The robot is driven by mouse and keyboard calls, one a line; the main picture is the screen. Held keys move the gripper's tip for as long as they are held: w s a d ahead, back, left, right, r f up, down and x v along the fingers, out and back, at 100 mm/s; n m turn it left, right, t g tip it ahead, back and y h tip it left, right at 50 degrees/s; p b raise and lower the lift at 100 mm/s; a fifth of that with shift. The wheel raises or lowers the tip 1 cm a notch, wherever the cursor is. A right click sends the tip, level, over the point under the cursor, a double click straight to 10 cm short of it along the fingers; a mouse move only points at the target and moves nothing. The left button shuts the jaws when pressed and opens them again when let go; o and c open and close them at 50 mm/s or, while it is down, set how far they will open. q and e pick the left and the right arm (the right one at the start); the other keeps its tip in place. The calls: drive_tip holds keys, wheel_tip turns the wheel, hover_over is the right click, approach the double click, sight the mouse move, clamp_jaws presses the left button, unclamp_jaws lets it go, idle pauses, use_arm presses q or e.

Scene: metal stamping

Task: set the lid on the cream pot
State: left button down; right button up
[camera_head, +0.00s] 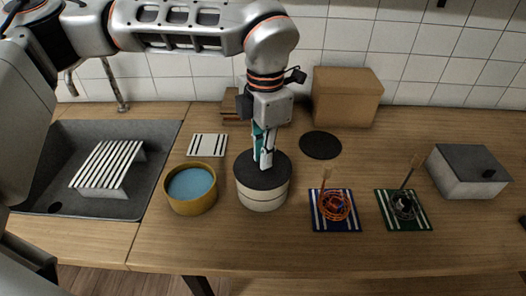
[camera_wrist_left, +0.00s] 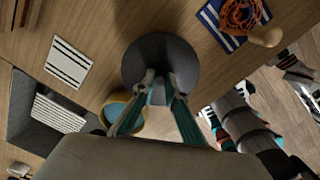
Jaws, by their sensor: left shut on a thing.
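The cream pot (camera_head: 262,199) stands on the wooden counter, right of an ochre pot. The dark grey round lid (camera_head: 248,171) lies level over its mouth, with no clear gap between them in the head view. My left gripper (camera_head: 264,163) points down and is shut on the lid at its middle. In the left wrist view the lid (camera_wrist_left: 160,50) hides the cream pot, and my left fingers (camera_wrist_left: 160,82) meet near its centre; the knob is mostly hidden. Part of my right arm shows at the right of that view; its jaws are not clear.
The ochre pot (camera_head: 191,207) with blue inside stands close left. A striped mat (camera_head: 207,145) and a black disc (camera_head: 320,145) lie behind. Blue (camera_head: 328,223) and green (camera_head: 394,223) mats with wire tools lie right. A sink (camera_head: 152,162) is at left.

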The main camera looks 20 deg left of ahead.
use_arm(q)
drive_tip(key=shift+f, duration=0.2)
drive_tip(key=c, duration=2)
unclamp_jaws()
drive_tip(key=shift+o, duration=0.2)
